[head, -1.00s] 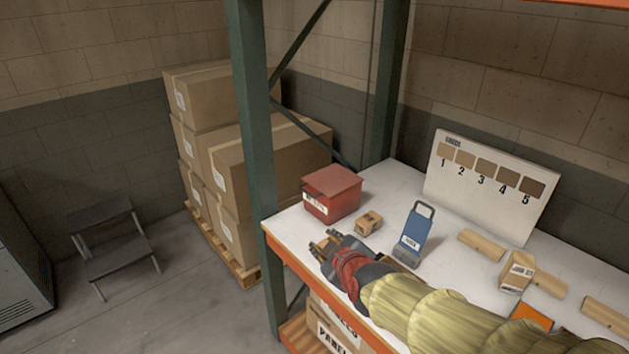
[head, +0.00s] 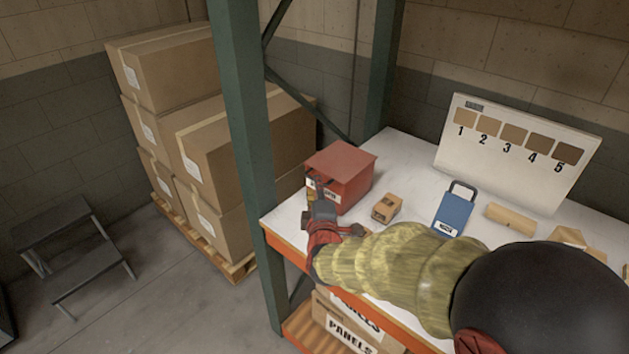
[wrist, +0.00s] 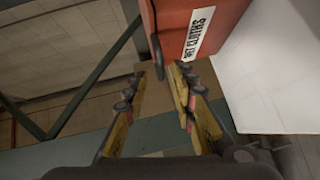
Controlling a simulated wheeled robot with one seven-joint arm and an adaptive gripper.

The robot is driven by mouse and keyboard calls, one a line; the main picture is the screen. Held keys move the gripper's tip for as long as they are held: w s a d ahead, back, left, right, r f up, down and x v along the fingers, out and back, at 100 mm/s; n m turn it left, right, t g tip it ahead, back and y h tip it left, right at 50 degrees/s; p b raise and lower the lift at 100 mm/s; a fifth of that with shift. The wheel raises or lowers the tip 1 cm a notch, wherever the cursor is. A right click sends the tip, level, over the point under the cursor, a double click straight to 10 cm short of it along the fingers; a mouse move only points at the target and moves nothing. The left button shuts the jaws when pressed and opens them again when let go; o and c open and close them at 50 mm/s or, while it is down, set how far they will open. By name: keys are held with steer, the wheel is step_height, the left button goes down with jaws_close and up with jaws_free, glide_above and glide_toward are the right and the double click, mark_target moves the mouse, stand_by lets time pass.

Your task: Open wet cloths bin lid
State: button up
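The wet cloths bin (head: 352,188) is a red box with a flat red lid (head: 341,160), standing on the shelf's left end. The lid looks down and shut. My gripper (head: 317,186) is at the bin's front left, partly covering the label in the head view. In the wrist view my gripper (wrist: 160,85) has its fingers apart with nothing between them. I cannot tell whether it touches the bin.
A green rack post (head: 243,150) stands left of the bin. A numbered sample board (head: 500,165) leans behind. Stacked cartons (head: 165,75) stand beyond the post.

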steer(key=w, duration=0.1)
steer(key=w+b, duration=0.1)
steer(key=w, duration=0.1)
steer(key=w+f, duration=0.1)
steer(key=w, duration=0.1)
steer(key=shift+a, duration=0.1)
steer(key=c, duration=0.3)
jaws_close()
stand_by(0.6)
